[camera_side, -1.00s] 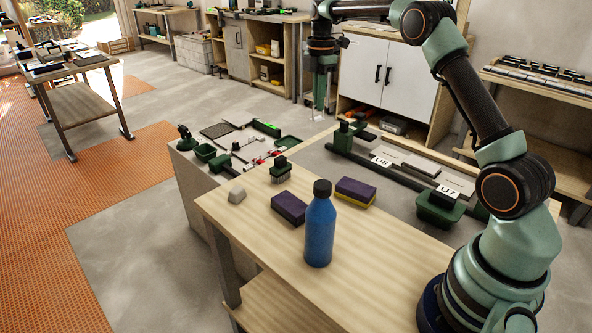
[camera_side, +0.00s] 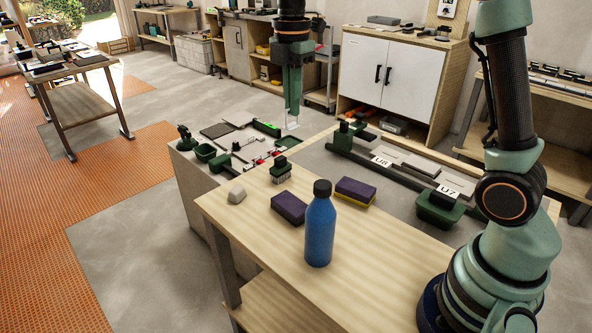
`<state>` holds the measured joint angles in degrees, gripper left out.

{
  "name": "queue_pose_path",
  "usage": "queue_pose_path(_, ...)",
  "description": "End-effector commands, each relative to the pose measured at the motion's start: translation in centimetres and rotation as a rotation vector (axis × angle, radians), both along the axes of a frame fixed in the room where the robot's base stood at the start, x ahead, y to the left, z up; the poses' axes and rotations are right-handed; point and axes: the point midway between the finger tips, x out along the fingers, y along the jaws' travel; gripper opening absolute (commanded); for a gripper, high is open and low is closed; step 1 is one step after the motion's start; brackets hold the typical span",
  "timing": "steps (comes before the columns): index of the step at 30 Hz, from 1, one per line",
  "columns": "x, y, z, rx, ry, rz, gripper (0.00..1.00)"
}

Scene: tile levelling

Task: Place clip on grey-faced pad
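My gripper (camera_side: 292,110) points straight down above the low grey work surface, left of the white cabinet. Its green fingers are close together, with a small pale, clear-looking clip (camera_side: 293,124) between the tips. The clip hangs in the air, apart from everything below. Flat tiles or pads lie on the work surface, among them a dark grey one (camera_side: 217,130) at its back left. I cannot tell at this size which of them is the grey-faced pad.
A blue bottle (camera_side: 319,228), dark sponges (camera_side: 289,208) (camera_side: 356,191) and a brush (camera_side: 281,172) stand on the wooden table (camera_side: 270,255). A rail with tiles marked U8 (camera_side: 381,162) and U7 (camera_side: 447,191) lies behind, beside a green tub (camera_side: 440,209).

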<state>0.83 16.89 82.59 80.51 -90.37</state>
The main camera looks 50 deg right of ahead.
Motion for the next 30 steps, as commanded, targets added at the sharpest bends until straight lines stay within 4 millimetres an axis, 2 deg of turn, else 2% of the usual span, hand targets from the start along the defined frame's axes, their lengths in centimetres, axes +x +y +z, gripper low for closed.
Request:
queue_pose_path(5,-0.7,0.7,-1.4,0.000,0.005,0.008,0.00)
queue_pose_path(21,-0.7,0.6,-13.8,0.000,0.005,0.008,0.00)
queue_pose_path(30,-0.6,0.6,-16.6,0.000,0.003,0.008,0.00)
